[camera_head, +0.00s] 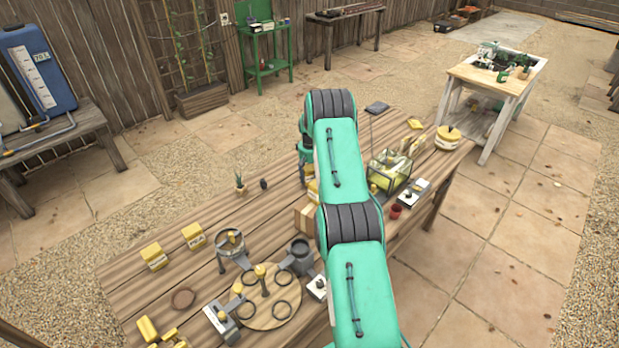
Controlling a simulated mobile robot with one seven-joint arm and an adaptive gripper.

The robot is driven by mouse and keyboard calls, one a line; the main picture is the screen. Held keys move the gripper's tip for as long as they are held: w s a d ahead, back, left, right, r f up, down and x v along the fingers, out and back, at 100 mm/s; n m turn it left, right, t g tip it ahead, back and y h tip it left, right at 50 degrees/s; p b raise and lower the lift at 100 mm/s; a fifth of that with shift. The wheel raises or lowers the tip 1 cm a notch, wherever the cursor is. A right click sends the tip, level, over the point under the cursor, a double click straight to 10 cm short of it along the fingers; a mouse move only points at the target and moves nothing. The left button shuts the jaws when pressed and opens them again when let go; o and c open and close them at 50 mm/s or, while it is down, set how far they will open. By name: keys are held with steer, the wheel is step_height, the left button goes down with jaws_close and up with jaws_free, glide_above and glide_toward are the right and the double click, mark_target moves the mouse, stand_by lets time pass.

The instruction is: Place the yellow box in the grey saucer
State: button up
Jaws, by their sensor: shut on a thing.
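My gripper (309,181) is at the middle of the wooden table, mostly hidden behind my own teal arm. A small yellow patch, the yellow box (312,191), shows just under my wrist; my gripper is shut on it. The fingertips and most of the box are hidden. I cannot make out a grey saucer for certain; my arm covers part of the table. Two other yellow boxes with labels, one on the left (154,256) and one beside it (193,236), stand on the left part of the table.
Bare table lies around the small plant (239,185).

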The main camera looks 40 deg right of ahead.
steer(key=o, duration=1.2)
steer(key=shift+r+p, duration=0.55)
steer(key=shift+r, duration=0.25)
step_height(320, 180, up, 12)
steer(key=shift+f, duration=0.2)
